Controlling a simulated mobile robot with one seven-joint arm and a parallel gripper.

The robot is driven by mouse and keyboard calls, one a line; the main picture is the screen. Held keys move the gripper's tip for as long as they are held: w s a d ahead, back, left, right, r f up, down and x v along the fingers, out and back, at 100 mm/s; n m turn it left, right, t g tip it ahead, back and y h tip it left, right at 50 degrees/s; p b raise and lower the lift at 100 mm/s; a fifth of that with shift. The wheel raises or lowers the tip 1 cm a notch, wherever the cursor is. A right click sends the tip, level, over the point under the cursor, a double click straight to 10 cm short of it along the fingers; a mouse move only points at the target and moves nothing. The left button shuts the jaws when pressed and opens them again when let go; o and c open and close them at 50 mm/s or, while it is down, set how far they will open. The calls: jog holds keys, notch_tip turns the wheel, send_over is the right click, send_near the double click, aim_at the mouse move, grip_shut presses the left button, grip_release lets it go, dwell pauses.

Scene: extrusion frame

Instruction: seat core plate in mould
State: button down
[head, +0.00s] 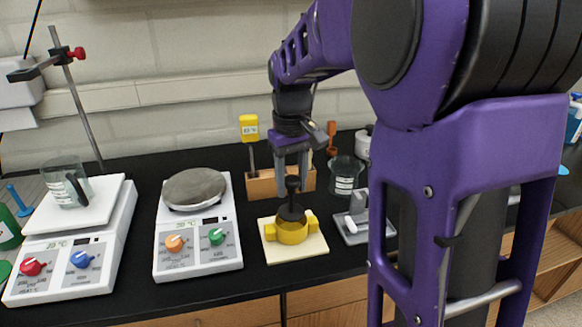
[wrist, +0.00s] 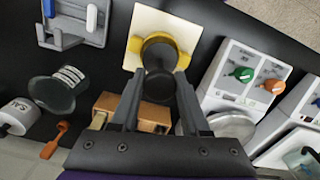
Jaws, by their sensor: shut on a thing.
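The yellow mould (head: 292,234) is a round ring with side lugs on a cream square board (head: 312,248) on the black bench. The black core plate (head: 291,212) has an upright stem and knob. It is over the mould's opening and looks level, its lower edge at or inside the rim; how deep it sits is hidden. My gripper (head: 292,180) is above the mould, shut on the core plate's knob. In the wrist view the fingers of my gripper (wrist: 160,84) flank the knob, and the core plate (wrist: 158,47) covers most of the mould (wrist: 134,44).
A hotplate with a grey round top (head: 196,188) stands left of the board, and another with a beaker (head: 67,186) farther left. A wooden block (head: 262,185) stands behind. A grey holder (head: 352,228) and a glass beaker (head: 344,176) are close on the right.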

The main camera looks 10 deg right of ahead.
aim_at(291, 212)
jog(key=shift+f+b, duration=0.65)
jog(key=shift+f, duration=1.45)
jog(key=shift+c, duration=1.6)
grip_release()
notch_tip(291, 212, up, 3)
jog(key=shift+f+p, duration=0.1)
jog(key=shift+p, duration=0.8)
jog(key=shift+r, duration=2.15)
jog(key=shift+b, duration=0.35)
